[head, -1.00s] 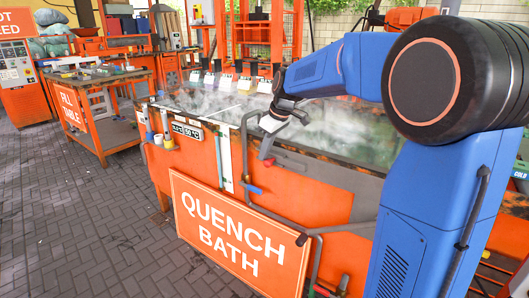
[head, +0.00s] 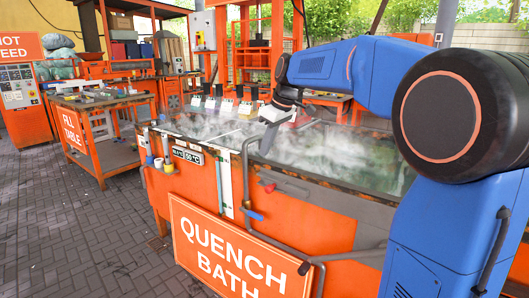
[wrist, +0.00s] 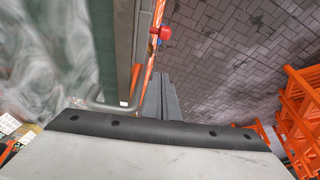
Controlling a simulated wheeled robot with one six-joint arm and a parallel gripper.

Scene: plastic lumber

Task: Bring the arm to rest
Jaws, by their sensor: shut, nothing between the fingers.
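The bath's steaming water (head: 340,150) lies behind my gripper. A bent grey pipe (head: 246,165) and a red knob (head: 268,187) are close by. The fill table (head: 100,125) stands at left, with open paved floor (head: 90,230) in front.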

